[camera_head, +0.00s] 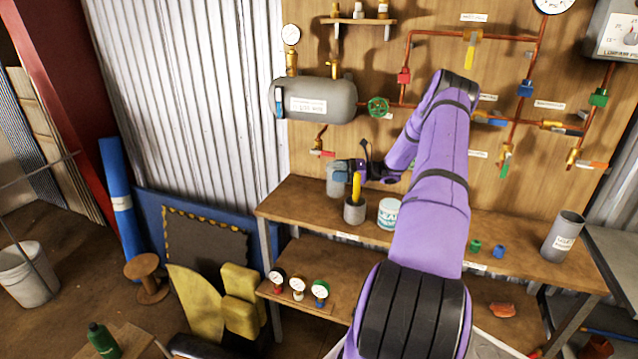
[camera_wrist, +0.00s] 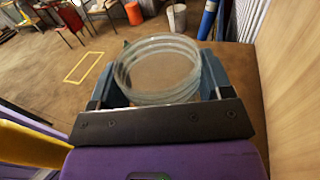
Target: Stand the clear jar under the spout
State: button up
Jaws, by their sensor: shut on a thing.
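The clear jar (camera_head: 334,186) is at the left end of the wooden bench, close to the wall. My gripper (camera_head: 345,170) is shut around it, with blue fingers on either side. In the wrist view the jar (camera_wrist: 158,72) shows its round glass rims between the gripper's fingers (camera_wrist: 157,85); it looks empty. The brass spout (camera_head: 321,138) with a red-and-white lever hangs below the grey tank (camera_head: 315,100). In the head view the jar is below and slightly right of the spout. I cannot tell whether its base touches the bench or whether it is directly underneath in depth.
Small green (camera_head: 475,246) and blue (camera_head: 498,252) pieces and a grey cylinder (camera_head: 563,237) are farther right on the bench (camera_head: 430,232).

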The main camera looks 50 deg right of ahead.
jog(key=w+a+f, duration=0.4)
jog(key=shift+w, duration=0.4)
jog(key=o, duration=1.1)
jog(key=shift+f, duration=0.15)
jog(key=shift+c, duration=0.2)
jog(key=shift+s+d, duration=0.15)
jog(key=shift+s, duration=0.1)
jog(key=v, duration=1.1)
jog(key=shift+s+d, duration=0.1)
jog(key=shift+s, duration=0.1)
